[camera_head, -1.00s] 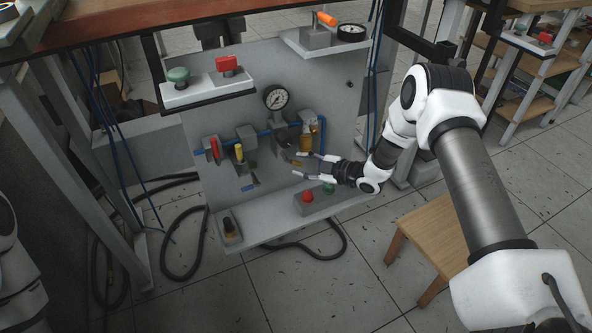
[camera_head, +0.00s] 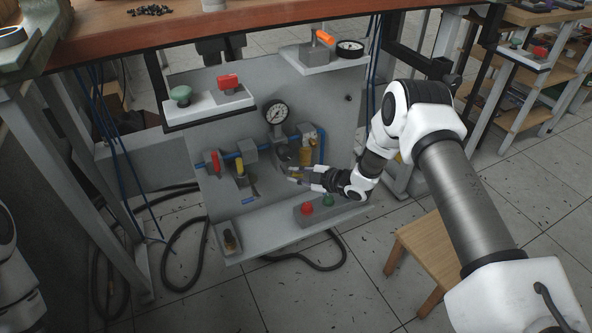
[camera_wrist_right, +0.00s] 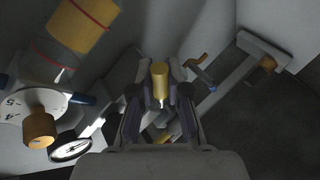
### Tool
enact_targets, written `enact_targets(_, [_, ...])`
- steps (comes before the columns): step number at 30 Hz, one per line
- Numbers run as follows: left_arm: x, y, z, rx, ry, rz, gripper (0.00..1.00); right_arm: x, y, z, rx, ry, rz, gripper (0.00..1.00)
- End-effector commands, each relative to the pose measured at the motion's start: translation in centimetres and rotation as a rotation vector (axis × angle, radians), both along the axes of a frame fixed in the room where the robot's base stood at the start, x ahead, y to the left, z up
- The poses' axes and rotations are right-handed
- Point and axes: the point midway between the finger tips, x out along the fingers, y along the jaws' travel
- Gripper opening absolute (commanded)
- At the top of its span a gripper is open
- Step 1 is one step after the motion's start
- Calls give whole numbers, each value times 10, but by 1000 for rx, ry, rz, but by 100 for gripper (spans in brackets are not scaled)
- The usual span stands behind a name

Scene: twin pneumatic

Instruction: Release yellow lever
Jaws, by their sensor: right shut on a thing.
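The yellow lever (camera_wrist_right: 158,80) shows as a short yellow cylinder between the fingers of my right gripper (camera_wrist_right: 158,100) in the right wrist view. The right gripper is shut on it. In the head view, my right gripper (camera_head: 295,176) reaches in from the right, low in front of the grey panel. A small yellow piece shows at its fingertips, partly hidden. Another yellow handle (camera_head: 240,168) stands upright on the pipe to the left, beside a red handle (camera_head: 215,162), apart from the fingers. My left gripper is not in view.
A round gauge (camera_head: 276,113) and a yellowish cylinder (camera_head: 320,150) sit close above the right gripper. Red (camera_head: 306,209) and green (camera_head: 328,200) buttons lie just below it. A wooden stool (camera_head: 435,245) stands at the right.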

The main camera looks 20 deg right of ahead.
Motion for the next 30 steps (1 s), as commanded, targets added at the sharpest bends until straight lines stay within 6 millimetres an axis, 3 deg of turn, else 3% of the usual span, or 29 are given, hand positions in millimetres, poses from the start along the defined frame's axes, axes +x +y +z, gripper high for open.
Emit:
enact_targets(1, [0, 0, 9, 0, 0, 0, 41, 0, 0, 6, -20, 0, 0, 0])
enact_targets(10, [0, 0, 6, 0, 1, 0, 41, 0, -1, 1, -37, -2, 1, 0])
enact_targets(11, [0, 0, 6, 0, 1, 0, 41, 0, -1, 1, -37, -2, 1, 26])
enact_targets(12, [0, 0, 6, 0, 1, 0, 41, 0, -1, 1, -36, -2, 1, 40])
enact_targets(13, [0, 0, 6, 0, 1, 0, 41, 0, -1, 1, -36, -2, 1, 41])
enact_targets(23, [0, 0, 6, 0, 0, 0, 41, -2, -2, 2, -34, -2, -1, 41])
enact_targets(30, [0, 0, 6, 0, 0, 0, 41, -37, -25, 20, -31, -1, -6, 41])
